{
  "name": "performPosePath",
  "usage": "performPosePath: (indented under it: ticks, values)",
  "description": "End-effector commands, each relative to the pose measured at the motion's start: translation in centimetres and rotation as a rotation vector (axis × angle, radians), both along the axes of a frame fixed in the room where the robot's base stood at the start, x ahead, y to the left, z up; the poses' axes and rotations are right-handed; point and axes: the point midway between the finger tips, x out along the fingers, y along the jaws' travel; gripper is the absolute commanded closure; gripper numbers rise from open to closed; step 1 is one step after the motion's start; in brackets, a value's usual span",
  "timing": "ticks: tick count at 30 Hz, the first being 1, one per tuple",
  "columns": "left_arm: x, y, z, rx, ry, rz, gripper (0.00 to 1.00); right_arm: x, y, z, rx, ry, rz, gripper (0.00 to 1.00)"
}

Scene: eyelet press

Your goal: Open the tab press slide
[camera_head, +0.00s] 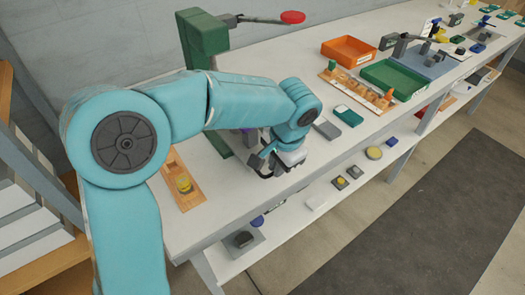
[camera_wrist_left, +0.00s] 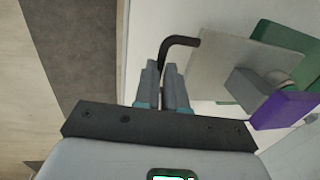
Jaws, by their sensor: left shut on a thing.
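The green press (camera_head: 205,40) stands on the left part of the bench, with a lever ending in a red knob (camera_head: 292,17). My left gripper (camera_head: 268,168) is low in front of the press. In the left wrist view my left gripper (camera_wrist_left: 162,88) is shut on a black bent handle (camera_wrist_left: 182,41). The handle's far end meets a pale grey slide plate (camera_wrist_left: 222,58). A grey block (camera_wrist_left: 256,88) and a purple block (camera_wrist_left: 287,109) are beside the plate, near the press's green body (camera_wrist_left: 298,50). My left arm hides much of the press base in the head view. My right gripper is out of view.
A wooden tray with a yellow piece (camera_head: 184,184) lies left of the press. To the right are an orange bin (camera_head: 348,50), a green tray (camera_head: 394,78) and a wooden rack (camera_head: 352,88). A lower shelf (camera_head: 325,185) holds small parts.

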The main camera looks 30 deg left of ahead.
Motion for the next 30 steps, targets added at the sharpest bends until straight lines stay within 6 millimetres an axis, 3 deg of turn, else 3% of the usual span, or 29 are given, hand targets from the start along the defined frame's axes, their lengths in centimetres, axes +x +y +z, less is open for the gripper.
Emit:
performPosePath:
  ticks: [4,13,16,26,30]
  values:
    - [-0.6,-1.6,0.1,0.000,-0.003,-0.002,1.00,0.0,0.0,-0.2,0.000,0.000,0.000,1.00]
    - [-0.7,-1.7,0.1,0.000,-0.003,0.001,1.00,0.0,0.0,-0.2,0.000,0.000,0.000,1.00]
    - [-0.7,-1.7,0.1,0.000,-0.003,0.001,0.64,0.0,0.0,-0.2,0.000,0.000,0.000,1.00]
    - [-0.7,-1.7,0.3,0.000,-0.002,0.001,0.64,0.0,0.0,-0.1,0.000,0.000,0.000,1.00]
    - [-0.8,-2.0,2.1,0.000,-0.006,0.000,0.64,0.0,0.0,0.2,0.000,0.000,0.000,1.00]
